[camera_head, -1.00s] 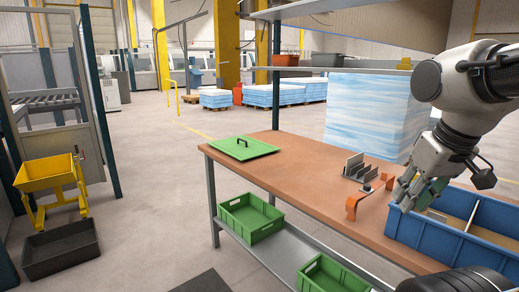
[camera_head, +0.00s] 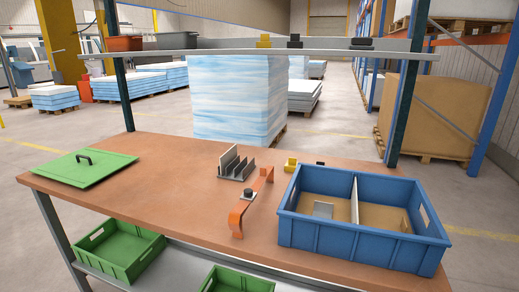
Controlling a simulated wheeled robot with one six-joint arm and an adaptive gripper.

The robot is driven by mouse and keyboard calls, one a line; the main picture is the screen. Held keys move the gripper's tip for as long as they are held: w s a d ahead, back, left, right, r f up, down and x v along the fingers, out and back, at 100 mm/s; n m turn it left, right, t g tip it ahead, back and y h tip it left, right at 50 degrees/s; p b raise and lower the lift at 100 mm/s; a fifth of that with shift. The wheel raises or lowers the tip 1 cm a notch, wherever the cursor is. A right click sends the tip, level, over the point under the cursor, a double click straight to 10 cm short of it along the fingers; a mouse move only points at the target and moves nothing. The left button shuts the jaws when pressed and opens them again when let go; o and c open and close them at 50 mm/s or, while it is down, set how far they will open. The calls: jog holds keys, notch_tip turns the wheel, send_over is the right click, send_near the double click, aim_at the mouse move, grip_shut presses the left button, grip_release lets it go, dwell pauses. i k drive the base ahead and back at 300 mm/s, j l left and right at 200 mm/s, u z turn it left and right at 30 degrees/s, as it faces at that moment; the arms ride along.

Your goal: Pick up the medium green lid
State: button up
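The green lid (camera_head: 82,168) lies flat on the left end of the brown workbench (camera_head: 190,207).
A blue divided bin (camera_head: 352,244) stands at the bench's right end. An orange bracket (camera_head: 252,202) and a grey slotted rack (camera_head: 236,166) sit mid-bench. A shelf (camera_head: 280,52) spans above the rear edge. Green crates (camera_head: 122,252) are on the lower shelf. The bench between lid and rack is clear.

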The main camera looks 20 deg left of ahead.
aim_at(82, 168)
jog(key=i+j, duration=0.15)
jog(key=j, duration=1.15)
jog(key=i+j, duration=0.1)
jog(key=j, duration=1.25)
jog(key=i+j+z, duration=0.1)
jog(key=j, duration=1.2)
jog(key=i+j, duration=0.15)
jog(key=j, duration=1.15)
jog(key=i+j, duration=0.1)
jog(key=j, duration=1.25)
